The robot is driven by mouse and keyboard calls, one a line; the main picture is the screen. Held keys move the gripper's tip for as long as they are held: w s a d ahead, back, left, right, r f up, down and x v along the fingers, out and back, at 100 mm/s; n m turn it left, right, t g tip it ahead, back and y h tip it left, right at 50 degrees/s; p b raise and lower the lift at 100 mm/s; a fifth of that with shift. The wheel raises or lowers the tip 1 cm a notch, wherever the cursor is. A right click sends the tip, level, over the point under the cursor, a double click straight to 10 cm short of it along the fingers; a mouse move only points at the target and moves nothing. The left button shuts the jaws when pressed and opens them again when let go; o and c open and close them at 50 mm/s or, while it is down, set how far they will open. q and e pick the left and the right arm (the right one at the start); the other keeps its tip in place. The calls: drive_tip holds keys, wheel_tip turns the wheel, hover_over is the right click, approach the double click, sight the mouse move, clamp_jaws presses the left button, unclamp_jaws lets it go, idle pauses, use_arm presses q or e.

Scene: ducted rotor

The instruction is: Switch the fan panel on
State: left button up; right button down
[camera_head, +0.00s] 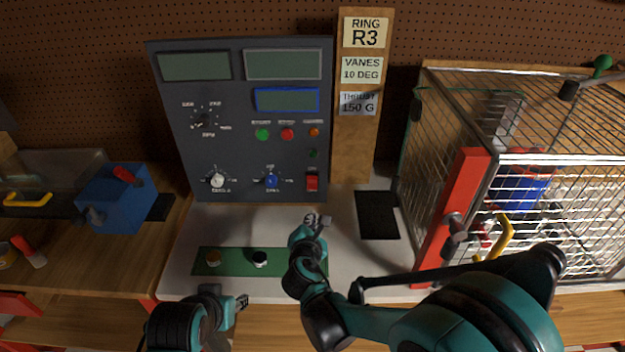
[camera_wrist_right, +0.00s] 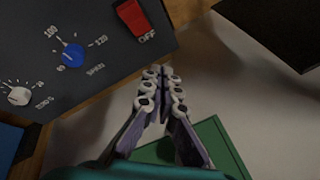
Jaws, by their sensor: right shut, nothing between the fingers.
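The dark fan panel (camera_head: 247,110) stands upright at the back of the bench. Its red rocker switch (camera_head: 312,182) is at the lower right, and in the right wrist view this red switch (camera_wrist_right: 133,15) has the word OFF printed beside it. My right gripper (camera_head: 317,220) is shut and empty, in front of and below the switch, apart from it. Its closed fingertips (camera_wrist_right: 161,80) point toward the panel's lower edge in the right wrist view. My left gripper (camera_head: 240,302) is low at the front edge of the bench; its jaw state is unclear.
The panel has blue (camera_head: 271,182) and white (camera_head: 217,180) knobs, buttons and displays. A green mat (camera_head: 235,262) with small parts lies on the white bench. A wire cage (camera_head: 540,130) with a red post (camera_head: 455,210) stands right. A blue box (camera_head: 118,200) is at left.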

sight(313, 183)
drive_tip(key=shift+w+r+p, duration=0.35)
drive_tip(key=shift+w+r, duration=0.2)
drive_tip(key=shift+w, duration=0.6)
drive_tip(key=shift+w+r+p, duration=0.4)
drive_tip(key=shift+w+r, duration=0.1)
drive_tip(key=shift+w, duration=0.65)
drive_tip(key=shift+w+r+p, duration=0.35)
drive_tip(key=shift+w+r, duration=0.2)
drive_tip(key=shift+w, duration=0.6)
drive_tip(key=shift+w+r, duration=0.2)
drive_tip(key=shift+w, duration=0.15)
drive_tip(key=shift+w+r, duration=0.2)
drive_tip(key=shift+w, duration=0.25)
drive_tip(key=shift+s, duration=0.1)
drive_tip(key=shift+s+f, duration=0.4)
drive_tip(key=shift+s, duration=0.35)
drive_tip(key=shift+s, duration=0.1)
